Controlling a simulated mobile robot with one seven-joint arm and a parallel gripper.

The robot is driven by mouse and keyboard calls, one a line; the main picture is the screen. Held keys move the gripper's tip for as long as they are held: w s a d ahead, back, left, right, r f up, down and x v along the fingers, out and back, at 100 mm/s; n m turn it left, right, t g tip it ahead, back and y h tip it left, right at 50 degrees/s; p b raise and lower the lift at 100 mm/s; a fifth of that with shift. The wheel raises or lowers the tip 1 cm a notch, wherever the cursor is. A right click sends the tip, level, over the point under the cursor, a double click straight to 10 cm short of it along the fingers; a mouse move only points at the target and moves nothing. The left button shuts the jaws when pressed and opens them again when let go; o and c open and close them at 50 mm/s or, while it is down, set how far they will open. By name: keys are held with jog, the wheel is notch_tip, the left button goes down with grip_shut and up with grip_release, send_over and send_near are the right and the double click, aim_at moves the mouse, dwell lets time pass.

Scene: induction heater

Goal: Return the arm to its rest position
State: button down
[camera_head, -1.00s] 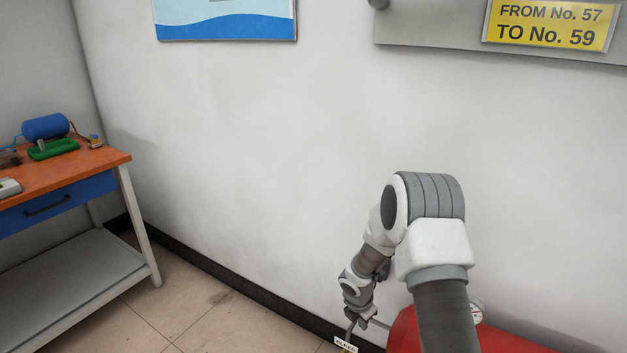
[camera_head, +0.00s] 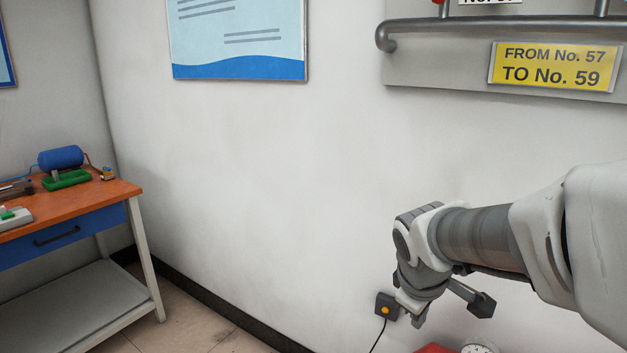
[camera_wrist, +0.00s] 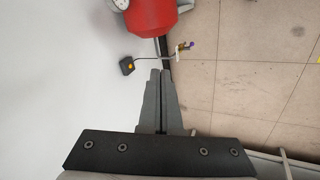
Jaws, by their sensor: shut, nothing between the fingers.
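My gripper (camera_wrist: 160,74) shows in the wrist view with its two grey fingers together and nothing between them. It points over the floor close to the white wall. In the head view my arm reaches in from the right and bends down at the wrist, in front of the wall.
A dark box with an orange button (camera_head: 386,306) sits by the wall near my wrist, its cable hanging down. A red tank (camera_wrist: 150,16) with a gauge (camera_head: 479,349) stands below. An orange-topped workbench (camera_head: 130,189) is at left. Open floor (camera_head: 165,325) lies between.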

jog(key=s+a+r+m+y, duration=0.1)
jog(key=s+r+m, duration=0.15)
jog(key=s, duration=0.25)
jog(key=s+a+r+m+t+y, duration=0.1)
jog(key=s+m, duration=0.2)
jog(key=s, duration=0.2)
jog(key=s+a+r+m, duration=0.1)
jog(key=s+m, duration=0.2)
jog(key=s, duration=0.1)
notch_tip(320, 180, up, 16)
jog(key=s+p, duration=0.1)
jog(key=p, duration=1.4)
jog(key=shift+a+f+p, duration=0.15)
jog(key=shift+a+p, duration=0.1)
jog(key=shift+p, duration=0.1)
jog(key=shift+a, duration=0.1)
